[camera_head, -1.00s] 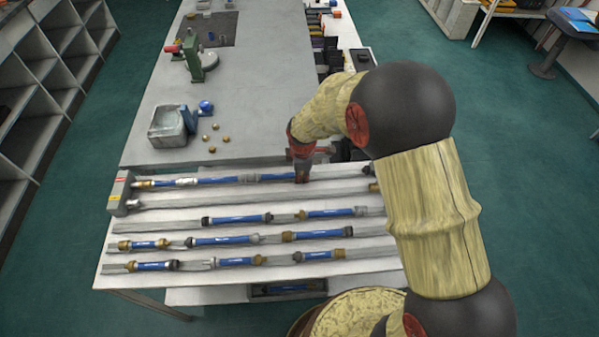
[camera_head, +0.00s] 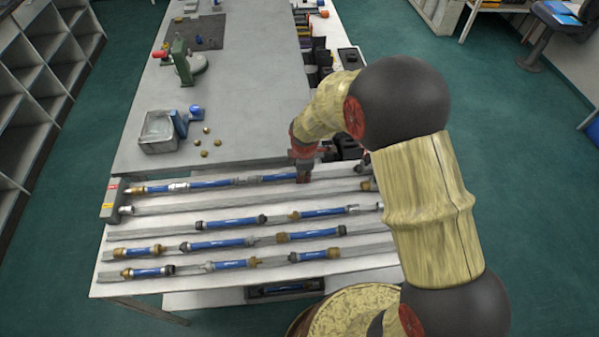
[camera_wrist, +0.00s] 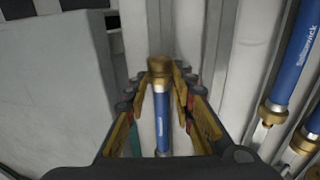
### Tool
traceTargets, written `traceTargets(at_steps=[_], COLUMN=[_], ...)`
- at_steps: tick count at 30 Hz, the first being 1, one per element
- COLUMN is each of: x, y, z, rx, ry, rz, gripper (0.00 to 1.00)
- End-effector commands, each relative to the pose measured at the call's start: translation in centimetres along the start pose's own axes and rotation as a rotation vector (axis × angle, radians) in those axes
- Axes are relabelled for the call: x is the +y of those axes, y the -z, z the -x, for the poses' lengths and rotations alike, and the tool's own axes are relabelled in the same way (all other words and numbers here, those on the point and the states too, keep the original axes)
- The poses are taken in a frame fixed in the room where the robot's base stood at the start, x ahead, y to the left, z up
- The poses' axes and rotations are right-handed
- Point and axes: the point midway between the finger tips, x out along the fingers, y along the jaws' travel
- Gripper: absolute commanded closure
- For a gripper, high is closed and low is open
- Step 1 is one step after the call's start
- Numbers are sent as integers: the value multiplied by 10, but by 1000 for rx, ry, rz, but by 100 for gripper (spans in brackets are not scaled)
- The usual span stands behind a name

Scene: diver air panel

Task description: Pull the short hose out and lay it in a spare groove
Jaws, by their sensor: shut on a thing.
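My gripper (camera_head: 303,170) is low over the right end of the back row on the hose rack. In the wrist view its fingers (camera_wrist: 161,100) are shut on a short blue hose (camera_wrist: 162,120) with a brass end fitting (camera_wrist: 159,68). The hose (camera_head: 276,177) shows left of my gripper, in line with other blue hoses (camera_head: 210,184) leading to the grey end block (camera_head: 111,199). I cannot tell whether its left end still touches its neighbour. A mostly bare groove (camera_head: 215,204) runs just in front of this row.
Several rows of blue hoses (camera_head: 225,243) lie in the grooves nearer the front, with bare stretches between them. A grey bench (camera_head: 240,110) behind holds a tray (camera_head: 158,132), brass pieces (camera_head: 204,154) and a green device (camera_head: 184,62). Black bins (camera_head: 322,65) stand behind my arm.

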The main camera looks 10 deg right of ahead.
Motion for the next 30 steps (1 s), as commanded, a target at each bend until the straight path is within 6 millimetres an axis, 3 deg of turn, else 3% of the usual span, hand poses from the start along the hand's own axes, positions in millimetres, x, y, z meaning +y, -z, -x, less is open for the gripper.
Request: traceTargets(at_steps=[13, 30], x=[1, 9], y=[-2, -1], z=[2, 42], rx=[-1, 0], ry=[0, -2], rz=[0, 0], gripper=[100, 100])
